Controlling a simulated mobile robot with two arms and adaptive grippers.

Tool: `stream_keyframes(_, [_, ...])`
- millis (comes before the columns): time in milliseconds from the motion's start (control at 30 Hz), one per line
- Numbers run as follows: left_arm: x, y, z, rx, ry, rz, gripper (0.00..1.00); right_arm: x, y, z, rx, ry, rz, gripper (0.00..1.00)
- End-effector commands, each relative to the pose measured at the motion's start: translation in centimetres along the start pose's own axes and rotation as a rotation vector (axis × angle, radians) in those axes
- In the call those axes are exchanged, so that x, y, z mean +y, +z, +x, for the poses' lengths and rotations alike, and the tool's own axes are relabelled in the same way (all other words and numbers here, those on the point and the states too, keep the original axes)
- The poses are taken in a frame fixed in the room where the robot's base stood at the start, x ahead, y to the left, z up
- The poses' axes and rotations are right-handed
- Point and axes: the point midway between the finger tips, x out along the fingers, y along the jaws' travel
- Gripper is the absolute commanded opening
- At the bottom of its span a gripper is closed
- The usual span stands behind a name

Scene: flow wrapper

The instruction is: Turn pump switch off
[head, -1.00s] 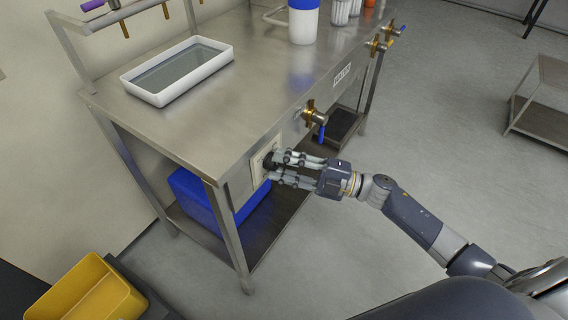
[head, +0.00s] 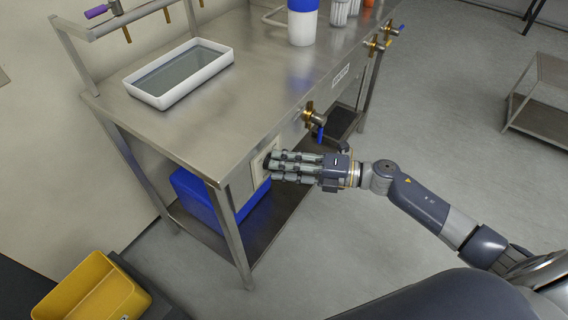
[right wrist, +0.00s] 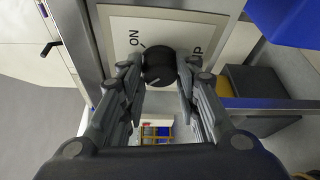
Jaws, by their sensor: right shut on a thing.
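The pump switch is a round black knob (right wrist: 158,66) on a pale plate (right wrist: 205,22) on the bench's front. In the right wrist view the plate shows "ON" and part of another word ending in "P". A short white mark shows on the knob's face. My right gripper (right wrist: 160,75) is shut on the knob, with its fingers on both sides of it. In the head view the right gripper (head: 272,167) covers most of the knob, and the plate (head: 261,172) shows only in part. My left gripper is not in view.
A brass valve with a blue handle (head: 315,116) sticks out just above my right gripper. The steel bench (head: 250,85) carries a white tray (head: 152,97). A blue bin (head: 200,197) stands on its lower shelf. A yellow bin (head: 95,292) is at lower left.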

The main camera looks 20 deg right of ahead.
Motion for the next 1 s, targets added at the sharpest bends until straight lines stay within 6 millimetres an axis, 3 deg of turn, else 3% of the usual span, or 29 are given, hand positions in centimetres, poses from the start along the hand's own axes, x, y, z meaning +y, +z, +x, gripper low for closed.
stream_keyframes(333, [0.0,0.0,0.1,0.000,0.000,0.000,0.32,-0.1,-0.1,0.0,0.001,-0.003,-0.006,0.06])
stream_keyframes(367, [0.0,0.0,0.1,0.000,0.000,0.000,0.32,-0.1,-0.1,0.0,0.001,-0.003,-0.006,0.32])
stream_keyframes(433, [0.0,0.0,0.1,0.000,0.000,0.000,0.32,-0.1,-0.1,0.0,0.001,-0.003,-0.005,0.48])
stream_keyframes(467, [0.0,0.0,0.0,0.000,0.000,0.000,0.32,-0.1,-0.1,0.0,0.001,-0.003,-0.005,0.50])
stream_keyframes(833, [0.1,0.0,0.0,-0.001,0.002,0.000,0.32,-0.1,0.0,-0.3,0.000,-0.003,-0.003,0.50])
stream_keyframes(1000, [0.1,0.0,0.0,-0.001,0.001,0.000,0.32,-0.2,0.0,-2.6,-0.001,-0.007,-0.002,0.50])
